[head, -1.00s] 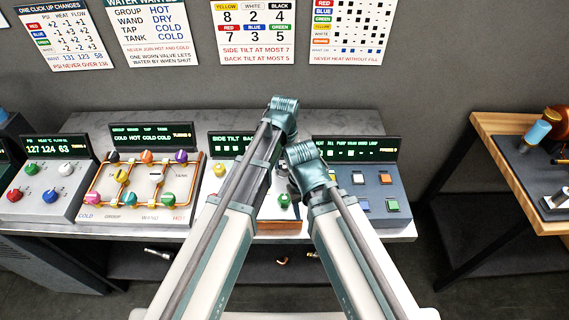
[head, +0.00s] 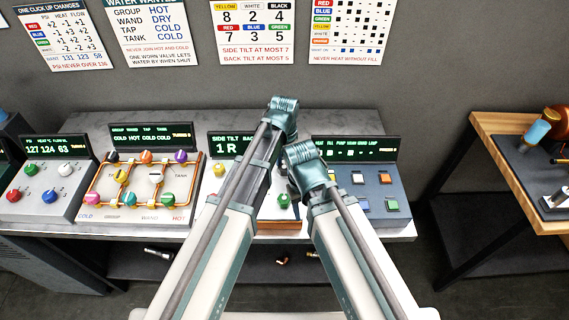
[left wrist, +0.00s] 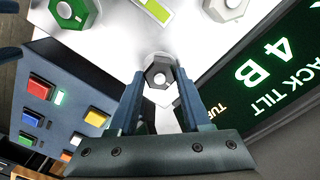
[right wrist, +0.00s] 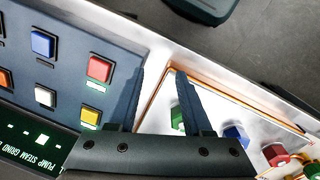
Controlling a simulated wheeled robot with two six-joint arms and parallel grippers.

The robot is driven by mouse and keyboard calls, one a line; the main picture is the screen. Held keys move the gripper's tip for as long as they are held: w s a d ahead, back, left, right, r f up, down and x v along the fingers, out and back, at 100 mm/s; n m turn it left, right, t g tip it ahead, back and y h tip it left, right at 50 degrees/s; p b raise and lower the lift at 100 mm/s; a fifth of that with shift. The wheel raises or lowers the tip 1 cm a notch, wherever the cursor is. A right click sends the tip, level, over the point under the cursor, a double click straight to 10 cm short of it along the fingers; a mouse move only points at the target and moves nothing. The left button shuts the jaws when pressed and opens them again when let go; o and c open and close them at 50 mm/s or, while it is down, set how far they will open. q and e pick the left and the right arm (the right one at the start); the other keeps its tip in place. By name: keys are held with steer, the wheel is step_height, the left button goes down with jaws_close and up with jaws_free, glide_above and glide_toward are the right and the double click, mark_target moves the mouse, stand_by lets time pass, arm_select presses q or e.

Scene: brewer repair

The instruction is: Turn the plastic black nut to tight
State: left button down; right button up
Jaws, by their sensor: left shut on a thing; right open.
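The black nut (left wrist: 160,72), a dark grey hexagon with a pale centre, stands on the white panel (left wrist: 122,42) in the left wrist view. My left gripper (left wrist: 160,80) has its fingers on both sides of it and is shut on it. My forearms hide the nut in the head view. My right gripper (right wrist: 160,75) is open and empty above the front edge of the panels, between the coloured buttons and a green nut (right wrist: 178,118). The tilt display (head: 226,147) reads "1 R" on its visible part; in the left wrist view the back tilt display (left wrist: 265,72) reads "4 B".
In the left wrist view, a green nut (left wrist: 72,12) and a white nut (left wrist: 224,8) stand near the black one. A blue button panel (head: 375,195) is at the right. The valve panel (head: 130,205) is at the left. A wooden table (head: 500,125) stands farther right.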

mark_target(284, 167)
stand_by(0.4)
arm_select(q)
steer(key=shift+c, duration=1.8)
jaws_free()
steer(key=shift+r, duration=0.1)
step_height(284, 167, up, 14)
steer(key=p, duration=1.4)
steer(key=shift+f, duration=0.2)
